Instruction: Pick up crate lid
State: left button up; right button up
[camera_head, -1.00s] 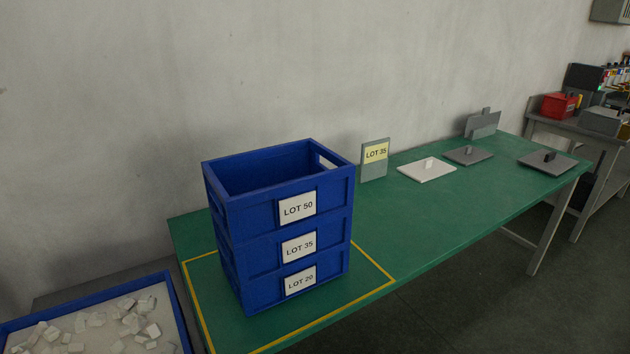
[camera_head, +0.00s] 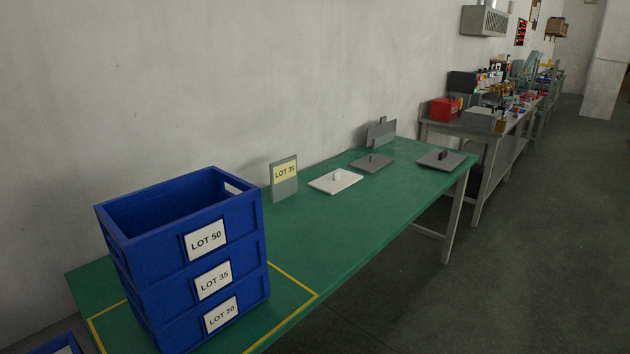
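Several blue crates (camera_head: 118,262) stand stacked at the table's left end, labelled LOT 50, LOT 35 and LOT 20 from top to bottom. The part of the top crate's inside that shows looks empty. Neither of my grippers is in view.
A LOT 35 sign (camera_head: 284,188) stands on the green table (camera_head: 350,225) beside the crates. A grey upright plate (camera_head: 381,132) stands at the back. A second bench (camera_head: 460,128) with a red bin (camera_head: 446,108) is farther right. The floor in front is clear.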

aim_at(443, 160)
jog(key=i+l+z, duration=0.6)
jog(key=i, duration=0.2)
jog(key=i+l+z, duration=0.15)
jog(key=i+z, duration=0.45)
jog(key=i, duration=0.25)
jog(key=i+l+u, duration=0.1)
jog(key=i, duration=1.05)
jog(key=i+l+u, duration=0.15)
jog(key=i+u, duration=0.3)
jog(key=i+l+u, duration=0.9)
jog(key=i+j, duration=0.05)
jog(key=i, duration=0.05)
